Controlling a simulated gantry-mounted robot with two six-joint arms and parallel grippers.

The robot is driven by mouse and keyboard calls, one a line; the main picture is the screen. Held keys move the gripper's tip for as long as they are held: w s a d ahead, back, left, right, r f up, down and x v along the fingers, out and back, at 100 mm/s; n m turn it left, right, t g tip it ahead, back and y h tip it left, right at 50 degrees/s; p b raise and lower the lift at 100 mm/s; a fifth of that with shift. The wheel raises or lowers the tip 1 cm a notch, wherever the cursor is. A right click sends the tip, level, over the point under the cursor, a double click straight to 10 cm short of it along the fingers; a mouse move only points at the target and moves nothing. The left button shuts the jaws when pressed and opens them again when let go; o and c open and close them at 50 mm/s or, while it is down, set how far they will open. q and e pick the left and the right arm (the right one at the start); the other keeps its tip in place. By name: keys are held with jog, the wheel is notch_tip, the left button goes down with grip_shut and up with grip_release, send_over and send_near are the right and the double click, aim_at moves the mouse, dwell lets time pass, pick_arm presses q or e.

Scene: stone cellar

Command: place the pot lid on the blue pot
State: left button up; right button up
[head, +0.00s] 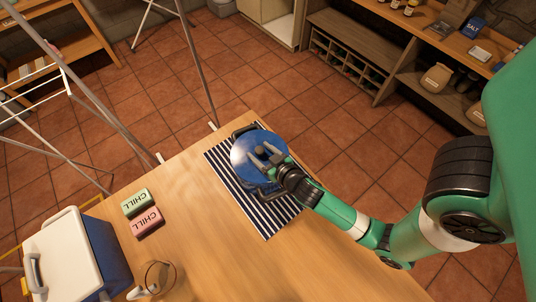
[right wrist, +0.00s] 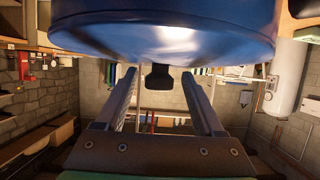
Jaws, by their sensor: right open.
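The round blue pot lid (head: 243,147) lies over the blue pot, whose dark handle (head: 243,129) shows at its far edge. The pot stands on a striped mat (head: 233,184) on the wooden table, and the lid hides most of it. I cannot tell whether the lid is fully seated. My right gripper (head: 264,153) is open at the top of the lid. In the right wrist view the lid (right wrist: 165,35) fills the top, and its dark knob (right wrist: 158,77) stands between the two spread fingers. My left gripper is not in view.
A green chill pack (head: 136,202) and a pink one (head: 147,222) lie left on the table. A blue cooler with a white lid (head: 62,250) and a glass mug (head: 158,277) are at the front left. The table between mug and mat is clear.

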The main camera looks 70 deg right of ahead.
jog(key=v, duration=1.1)
jog(key=shift+s+b, duration=0.25)
jog(key=shift+b, duration=0.15)
jog(key=shift+w+a+r, duration=0.1)
jog(key=shift+a, duration=0.05)
jog(key=w+a+r+n+t+y, duration=0.1)
jog(key=w+a+r+t, duration=0.25)
jog(key=w+r, duration=0.7)
jog(key=w+a+r+t+y, duration=0.2)
jog(key=w+a+r+t, duration=0.15)
jog(key=w+r, duration=0.65)
jog(key=s+a+r+n+t+y, duration=0.1)
jog(key=a+r+n+t+y, duration=0.1)
jog(key=r, duration=1)
jog(key=s+a+r+n+t+y, duration=0.2)
jog(key=r+t, duration=0.2)
jog(key=r, duration=0.8)
jog(key=s+a+r+n+t+y, duration=0.2)
jog(key=r+n+t+y, duration=0.1)
jog(key=r, duration=0.8)
jog(key=shift+a+r+t, duration=0.3)
jog(key=shift+r, duration=0.1)
